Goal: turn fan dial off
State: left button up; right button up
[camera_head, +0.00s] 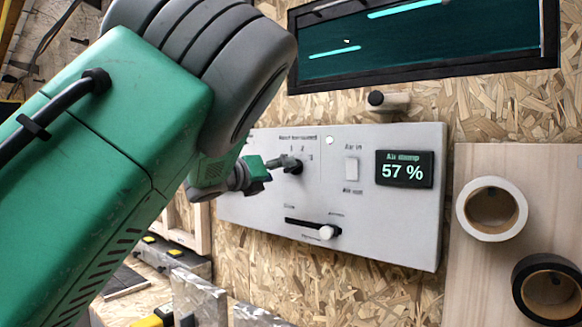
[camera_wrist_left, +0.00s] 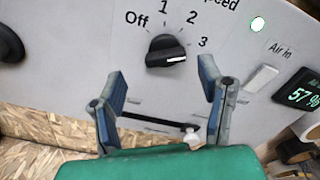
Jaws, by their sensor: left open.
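The fan dial (camera_wrist_left: 168,50) is a black knob on a light grey control panel (camera_head: 345,215). In the left wrist view it sits below the marks Off, 1, 2 and 3, and its white pointer line is turned toward the right, near the 3. The dial also shows in the head view (camera_head: 293,165). My left gripper (camera_wrist_left: 165,82) is open, with its two fingers pointing at the panel. The dial appears between and just beyond the fingertips; I see no grip on it. My right gripper is not in view.
Below the dial is a slider with a white knob (camera_head: 327,232). A white rocker switch (camera_head: 351,169) and a display (camera_head: 405,169) reading 57 % are to its right. Tape rolls (camera_head: 465,212) hang on a board at the right. A dark window (camera_head: 420,45) is above.

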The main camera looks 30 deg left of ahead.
aim_at(292, 168)
pick_arm(q)
jog(key=w, duration=0.3)
jog(key=w+d, duration=0.1)
jog(key=shift+w+r+p, duration=0.2)
jog(key=shift+r+p, duration=0.05)
jog(key=shift+p, duration=0.1)
jog(key=shift+w+f, duration=0.1)
jog(key=shift+w, duration=0.15)
jog(key=shift+a, duration=0.1)
jog(key=shift+a, duration=0.1)
jog(key=c, duration=1.2)
